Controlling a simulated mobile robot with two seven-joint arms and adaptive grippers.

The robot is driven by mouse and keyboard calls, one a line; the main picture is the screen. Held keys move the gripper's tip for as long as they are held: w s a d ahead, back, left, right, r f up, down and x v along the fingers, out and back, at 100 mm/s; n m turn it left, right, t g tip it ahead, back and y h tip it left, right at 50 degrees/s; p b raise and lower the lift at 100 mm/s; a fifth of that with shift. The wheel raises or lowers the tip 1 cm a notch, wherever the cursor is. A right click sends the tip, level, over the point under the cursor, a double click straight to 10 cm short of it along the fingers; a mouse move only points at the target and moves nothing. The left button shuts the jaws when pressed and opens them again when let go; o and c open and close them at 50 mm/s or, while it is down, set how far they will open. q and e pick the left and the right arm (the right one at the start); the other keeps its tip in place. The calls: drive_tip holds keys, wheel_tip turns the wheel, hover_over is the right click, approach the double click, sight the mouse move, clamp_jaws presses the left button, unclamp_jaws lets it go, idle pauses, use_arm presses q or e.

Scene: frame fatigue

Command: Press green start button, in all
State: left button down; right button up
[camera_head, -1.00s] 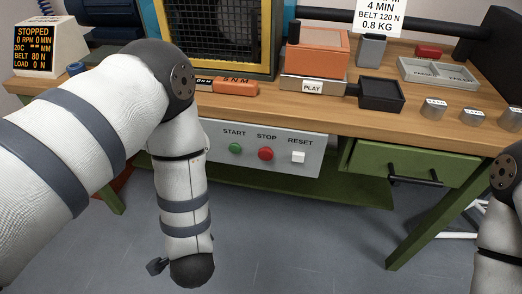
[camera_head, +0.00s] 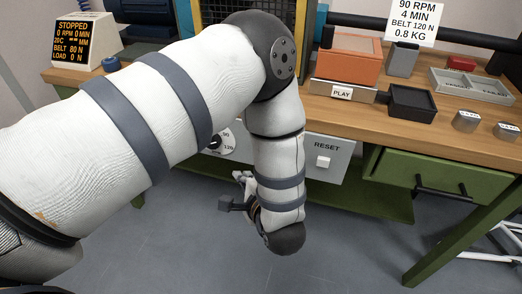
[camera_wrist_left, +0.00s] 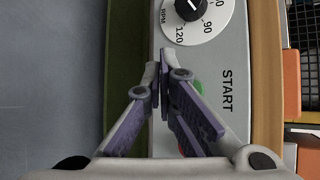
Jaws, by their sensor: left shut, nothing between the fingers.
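The green start button (camera_wrist_left: 199,88) shows partly in the left wrist view, beside the START label (camera_wrist_left: 227,92) on the grey control panel (camera_head: 340,150). A finger of my left gripper (camera_wrist_left: 159,76) covers part of it. The gripper is shut and empty, its tips near the button and dial; whether they touch the panel I cannot tell. A sliver of red stop button (camera_wrist_left: 182,140) shows between the fingers. In the head view my left arm hides the start and stop buttons, and my left gripper (camera_head: 243,180) shows only in part. My right gripper is out of view.
A speed dial (camera_wrist_left: 198,14) sits beside the button on the panel. The white reset button (camera_head: 323,161) is right of my forearm. The display (camera_head: 84,40) reads STOPPED. A green drawer (camera_head: 440,176) and wooden bench top (camera_head: 455,125) lie to the right.

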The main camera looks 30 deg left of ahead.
use_arm(q)
drive_tip(key=w+a+b, duration=0.1)
drive_tip(key=w, duration=0.5)
drive_tip(key=shift+w+a, duration=0.3)
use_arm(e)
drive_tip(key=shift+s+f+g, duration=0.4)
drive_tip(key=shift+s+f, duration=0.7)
use_arm(q)
drive_tip(key=shift+f+b, duration=0.1)
drive_tip(key=shift+b, duration=0.2)
drive_tip(key=shift+w+a, duration=0.1)
drive_tip(key=shift+w, duration=0.25)
drive_tip(key=shift+w+a, duration=0.1)
drive_tip(key=shift+w, duration=0.35)
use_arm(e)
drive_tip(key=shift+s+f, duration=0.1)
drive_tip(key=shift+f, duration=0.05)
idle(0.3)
use_arm(q)
drive_tip(key=shift+s+d, duration=0.25)
drive_tip(key=shift+s, duration=0.6)
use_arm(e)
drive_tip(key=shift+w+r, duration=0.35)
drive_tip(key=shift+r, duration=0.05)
